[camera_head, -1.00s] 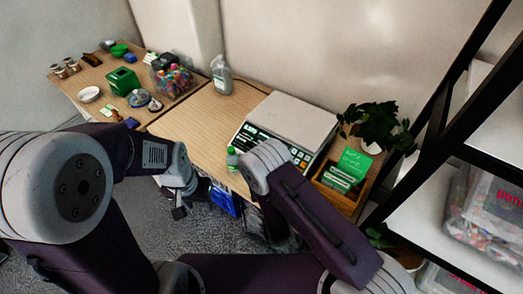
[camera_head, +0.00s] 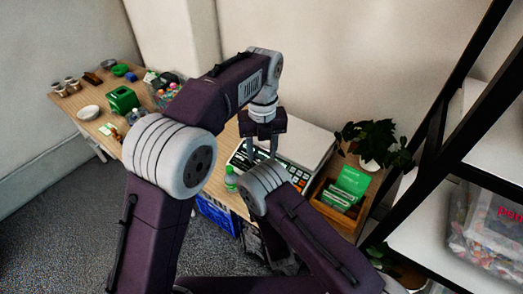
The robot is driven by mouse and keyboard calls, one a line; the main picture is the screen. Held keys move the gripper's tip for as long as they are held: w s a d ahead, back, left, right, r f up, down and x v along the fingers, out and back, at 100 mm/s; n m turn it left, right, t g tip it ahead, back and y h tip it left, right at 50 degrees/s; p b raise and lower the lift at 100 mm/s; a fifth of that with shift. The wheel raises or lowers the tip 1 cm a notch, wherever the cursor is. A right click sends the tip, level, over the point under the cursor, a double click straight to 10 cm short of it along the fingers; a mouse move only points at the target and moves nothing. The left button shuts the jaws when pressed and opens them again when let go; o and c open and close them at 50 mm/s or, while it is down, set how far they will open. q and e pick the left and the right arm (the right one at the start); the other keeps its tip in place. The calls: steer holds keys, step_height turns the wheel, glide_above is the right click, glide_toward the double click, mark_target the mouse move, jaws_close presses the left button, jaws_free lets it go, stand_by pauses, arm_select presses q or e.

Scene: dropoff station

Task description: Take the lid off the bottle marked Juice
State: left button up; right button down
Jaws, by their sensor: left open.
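A small bottle with a green lid (camera_head: 231,180) stands upright at the front edge of the table, left of the scale; its label is too small to read. My left gripper (camera_head: 262,154) points down over the scale, to the right of and above this bottle in the picture. It is open, its two fingers apart, with nothing seen between them. My right arm's elbow is just right of the bottle; its gripper does not show.
The scale (camera_head: 303,146) lies behind the bottle. A wooden box with green cards (camera_head: 341,198) and a potted plant (camera_head: 375,142) stand to the right. Several small items, including a green box (camera_head: 122,99), crowd the left table. A black-framed shelf bounds the right side.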

arm_select(q)
step_height(320, 180, down, 8)
steer(key=shift+f, duration=0.1)
jaws_close()
stand_by(0.4)
